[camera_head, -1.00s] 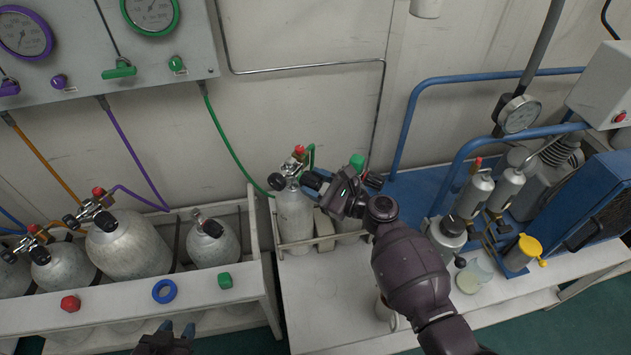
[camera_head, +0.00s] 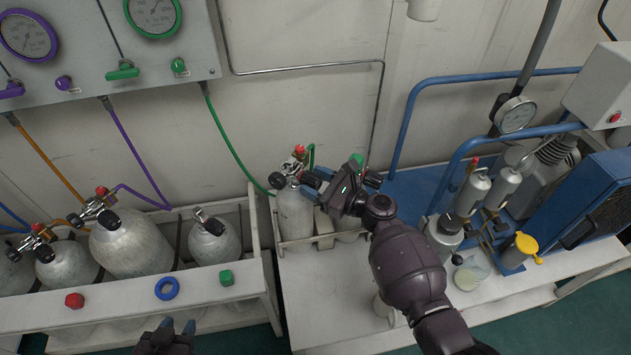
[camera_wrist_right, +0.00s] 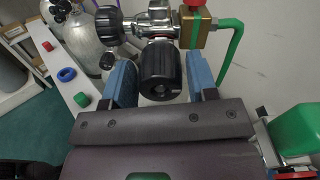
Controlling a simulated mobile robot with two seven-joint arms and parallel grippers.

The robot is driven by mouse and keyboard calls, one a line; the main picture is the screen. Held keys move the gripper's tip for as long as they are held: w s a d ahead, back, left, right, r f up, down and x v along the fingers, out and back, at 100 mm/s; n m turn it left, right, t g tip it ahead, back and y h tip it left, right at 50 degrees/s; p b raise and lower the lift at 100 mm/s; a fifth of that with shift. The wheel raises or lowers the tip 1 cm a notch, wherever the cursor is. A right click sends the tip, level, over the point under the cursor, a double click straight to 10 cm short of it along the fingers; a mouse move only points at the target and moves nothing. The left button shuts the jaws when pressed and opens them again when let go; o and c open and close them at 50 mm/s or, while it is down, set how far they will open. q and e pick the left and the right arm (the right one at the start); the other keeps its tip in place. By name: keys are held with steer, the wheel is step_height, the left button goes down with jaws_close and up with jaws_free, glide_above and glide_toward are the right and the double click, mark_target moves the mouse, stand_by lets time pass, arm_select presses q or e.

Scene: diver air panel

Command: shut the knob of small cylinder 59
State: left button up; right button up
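A grey cylinder (camera_head: 294,215) with a green hose stands in a small rack on the white bench in the head view; I cannot read its number. Its valve has a red cap (camera_head: 299,150) and a black knob (camera_head: 277,181) on the left. In the right wrist view a ribbed black knob (camera_wrist_right: 160,72) faces the camera. My right gripper (camera_head: 316,184) is at this valve, its blue fingers (camera_wrist_right: 161,82) on either side of the ribbed knob, with narrow gaps showing. My left gripper (camera_head: 178,327) is low at the bottom edge, open and empty.
A white rack (camera_head: 262,262) on the left holds several grey cylinders. A red cap (camera_head: 74,300), a blue ring (camera_head: 167,288) and a green cap (camera_head: 226,278) lie on its front ledge. A gauge panel hangs above. Blue pipes and a compressor (camera_head: 580,200) stand right.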

steer(key=shift+o, duration=1.2)
steer(key=shift+d, duration=0.1)
steer(key=shift+s+d, duration=0.25)
steer(key=shift+d, duration=0.05)
steer(key=v, duration=1)
steer(key=shift+p, duration=0.3)
